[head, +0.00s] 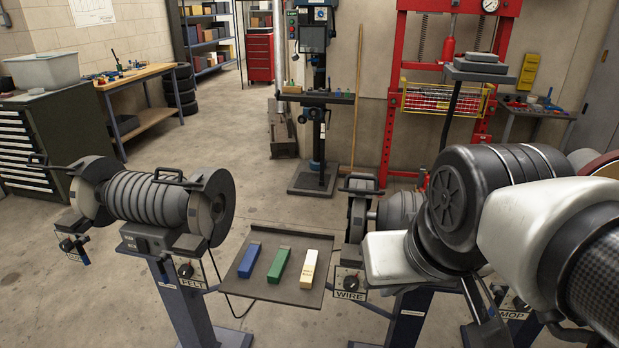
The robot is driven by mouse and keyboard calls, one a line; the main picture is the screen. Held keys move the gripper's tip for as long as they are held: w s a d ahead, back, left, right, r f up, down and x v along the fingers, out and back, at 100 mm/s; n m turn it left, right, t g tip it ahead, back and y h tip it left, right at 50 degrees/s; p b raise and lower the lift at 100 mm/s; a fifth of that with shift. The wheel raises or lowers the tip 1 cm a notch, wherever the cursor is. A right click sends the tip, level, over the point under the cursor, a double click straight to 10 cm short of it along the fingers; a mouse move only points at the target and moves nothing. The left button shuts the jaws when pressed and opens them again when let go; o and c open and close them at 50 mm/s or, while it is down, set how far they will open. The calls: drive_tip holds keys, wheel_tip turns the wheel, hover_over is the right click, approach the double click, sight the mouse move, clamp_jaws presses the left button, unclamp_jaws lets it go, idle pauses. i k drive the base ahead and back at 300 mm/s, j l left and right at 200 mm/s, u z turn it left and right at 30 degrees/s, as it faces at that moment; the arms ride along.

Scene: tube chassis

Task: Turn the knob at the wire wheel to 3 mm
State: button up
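The knob (349,282) at the wire wheel is a dark round knob on a small panel above a plate marked WIRE. Its scale and pointer setting are too small to read. The wire wheel's machine (362,212) stands just above it, partly hidden by my arm. My arm comes in from the right, and its pale end part (393,257) is just right of the knob, apart from it as far as I can see. My gripper's fingertips cannot be made out clearly, so I cannot tell whether they are open or shut.
Left is another grinder (150,199) with a FELT knob (186,270) and one more knob (67,244). A dark tray (240,290) with blue, green and cream bars lies between the machines. A MOP plate (511,314) shows under my arm. Open floor lies behind.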

sight(351, 284)
drive_tip(key=u, duration=1)
drive_tip(key=k+u, duration=0.55)
drive_tip(key=u, duration=0.2)
